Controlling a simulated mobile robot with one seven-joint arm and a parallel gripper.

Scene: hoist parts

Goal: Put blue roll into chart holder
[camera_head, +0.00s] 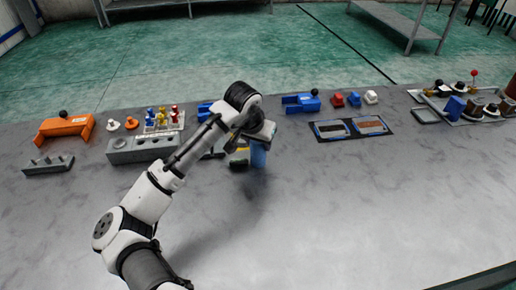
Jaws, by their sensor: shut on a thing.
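My gripper (260,139) points down above the middle of the grey table and is shut on the blue roll (259,156). The roll is upright, and its upper end is hidden by the gripper. A small dark and yellow thing (239,157) stands just left of the roll; I cannot tell whether they touch. I cannot tell for sure which thing is the chart holder. A grey block with round holes (127,156) stands further left, partly behind my arm.
An orange part (66,127) and a grey pegged block (48,164) are at the left. A crowded tray (476,118) is far right. The table's front right is clear.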

